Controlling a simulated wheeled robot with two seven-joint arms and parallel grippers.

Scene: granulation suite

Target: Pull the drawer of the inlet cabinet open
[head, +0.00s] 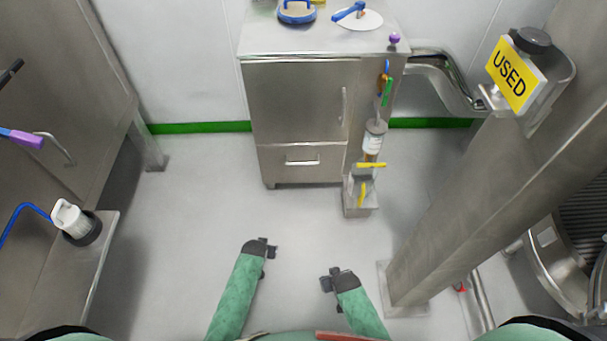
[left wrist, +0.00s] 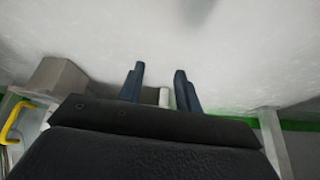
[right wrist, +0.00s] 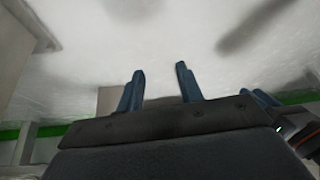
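The steel inlet cabinet (head: 303,95) stands against the back wall in the head view. Its upper door has a vertical handle at the right. Below it is the drawer (head: 275,160), which looks shut and flush with the front, with a horizontal bar handle (head: 302,161). My left gripper (head: 268,250) is in front of the cabinet, well short of the drawer and low in the picture. In the left wrist view its two fingers (left wrist: 158,84) are apart with nothing held. My right gripper (head: 328,282) is to its right and further back. Its fingers (right wrist: 161,84) are also apart and empty.
A side fixture with a bottle (head: 374,137) and yellow handles stands at the cabinet's right. A thick steel column (head: 470,180) rises at the right, bearing a yellow USED sign (head: 515,75). A bench (head: 95,265) with a white container is at the left. The floor before the drawer is clear.

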